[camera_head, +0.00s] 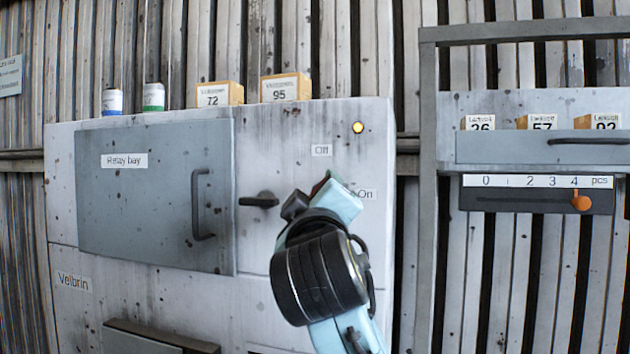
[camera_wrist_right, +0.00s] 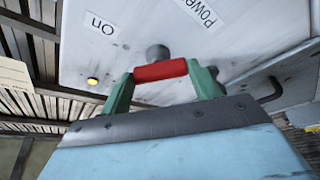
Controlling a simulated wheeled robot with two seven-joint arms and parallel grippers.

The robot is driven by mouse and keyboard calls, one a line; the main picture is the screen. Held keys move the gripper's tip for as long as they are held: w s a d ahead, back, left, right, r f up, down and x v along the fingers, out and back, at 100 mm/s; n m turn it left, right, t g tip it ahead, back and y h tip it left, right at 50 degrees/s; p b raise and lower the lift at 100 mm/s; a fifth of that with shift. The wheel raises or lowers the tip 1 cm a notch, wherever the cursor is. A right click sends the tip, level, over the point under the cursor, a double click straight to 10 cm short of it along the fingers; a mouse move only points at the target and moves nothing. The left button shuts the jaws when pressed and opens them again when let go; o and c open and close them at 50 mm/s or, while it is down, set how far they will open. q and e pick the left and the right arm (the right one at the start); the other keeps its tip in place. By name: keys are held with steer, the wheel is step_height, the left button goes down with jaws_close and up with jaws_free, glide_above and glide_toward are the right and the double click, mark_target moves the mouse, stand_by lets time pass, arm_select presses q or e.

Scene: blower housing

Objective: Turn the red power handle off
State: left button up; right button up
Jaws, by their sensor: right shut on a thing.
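The red power handle (camera_wrist_right: 160,71) sits on a dark round hub on the cabinet's pale front. In the right wrist view, the green fingers of my right gripper (camera_wrist_right: 161,77) are at its two ends, shut on it. In the head view my right gripper (camera_head: 318,192) covers most of the handle, and only a bit of dark red shows. The "Off" label (camera_head: 321,150) is above the gripper, and the "On" label (camera_head: 366,194) is to its right. Which label the handle points at is hard to tell. My left gripper is not in view.
A yellow lamp (camera_head: 358,128) glows at the cabinet's upper right. A black latch (camera_head: 259,200) and the grey relay bay door (camera_head: 155,195) are left of my gripper. Boxes (camera_head: 286,87) stand on top. A grey rack (camera_head: 428,200) with an orange slider (camera_head: 581,201) stands at right.

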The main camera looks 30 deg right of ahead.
arm_select(q)
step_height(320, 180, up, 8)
steer(key=p, duration=0.7)
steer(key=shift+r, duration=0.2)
arm_select(e)
steer(key=shift+s+r+n+g+y, duration=0.1)
steer(key=shift+n+g+y, duration=0.25)
steer(key=shift+n, duration=1.05)
steer(key=shift+w+r+n+g+y, duration=0.1)
steer(key=shift+n+y, duration=0.5)
steer(key=shift+n, duration=0.8)
steer(key=shift+s+r+n+g+y, duration=0.1)
steer(key=shift+n+g+y, duration=0.25)
steer(key=shift+n, duration=1.05)
steer(key=o, duration=1)
